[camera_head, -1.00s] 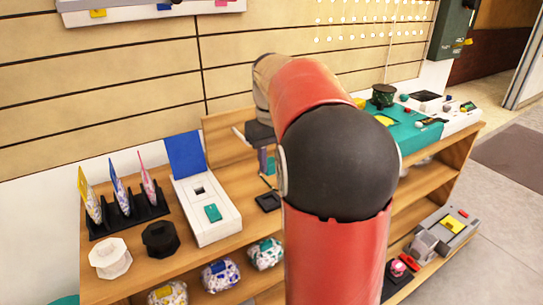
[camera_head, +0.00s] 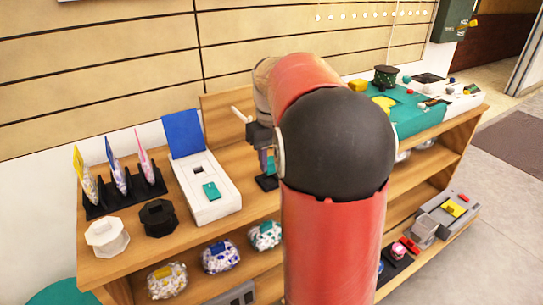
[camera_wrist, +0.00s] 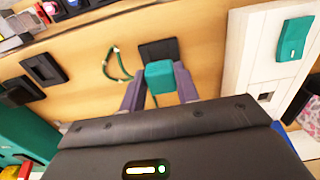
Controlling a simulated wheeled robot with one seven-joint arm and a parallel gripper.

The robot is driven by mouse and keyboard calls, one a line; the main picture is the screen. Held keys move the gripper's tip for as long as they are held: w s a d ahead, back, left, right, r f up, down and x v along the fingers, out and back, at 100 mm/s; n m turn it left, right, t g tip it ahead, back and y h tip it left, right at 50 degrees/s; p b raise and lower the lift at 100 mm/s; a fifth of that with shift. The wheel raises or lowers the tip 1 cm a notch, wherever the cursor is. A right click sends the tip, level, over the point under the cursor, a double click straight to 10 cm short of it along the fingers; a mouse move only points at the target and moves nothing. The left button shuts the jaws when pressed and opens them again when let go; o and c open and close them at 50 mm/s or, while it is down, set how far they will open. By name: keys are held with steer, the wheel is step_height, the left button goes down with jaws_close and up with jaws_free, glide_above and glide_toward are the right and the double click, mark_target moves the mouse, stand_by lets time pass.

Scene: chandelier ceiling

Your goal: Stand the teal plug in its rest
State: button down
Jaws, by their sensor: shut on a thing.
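The teal plug (camera_wrist: 160,78) is held between the two purple-grey fingers of my gripper (camera_wrist: 160,88) in the wrist view. A small black square rest (camera_wrist: 158,48) lies on the wooden shelf just beyond the plug, which hides its near edge. A dark green cord (camera_wrist: 112,64) loops left of the plug. In the head view, the plug (camera_head: 271,164) shows as a small teal patch beside my arm, with my gripper (camera_head: 268,160) low above the rest (camera_head: 266,183). I cannot tell whether the plug touches the rest.
A white box (camera_head: 222,205) with a raised blue lid and teal piece stands left of the rest. Black and white octagonal holders (camera_head: 107,237) and a black card rack (camera_head: 97,209) are further left. A teal mat (camera_head: 418,118) with several items lies right.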

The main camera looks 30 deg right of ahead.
steer(key=shift+f+p, duration=0.1)
steer(key=shift+p, duration=0.2)
steer(key=shift+f+p, duration=0.45)
steer(key=shift+f, duration=0.15)
steer(key=shift+p, duration=0.45)
stand_by(1.4)
steer(key=shift+f+b, duration=0.6)
steer(key=shift+f, duration=0.25)
stand_by(1.1)
steer(key=c, duration=0.9)
jaws_free()
steer(key=shift+c, duration=1.4)
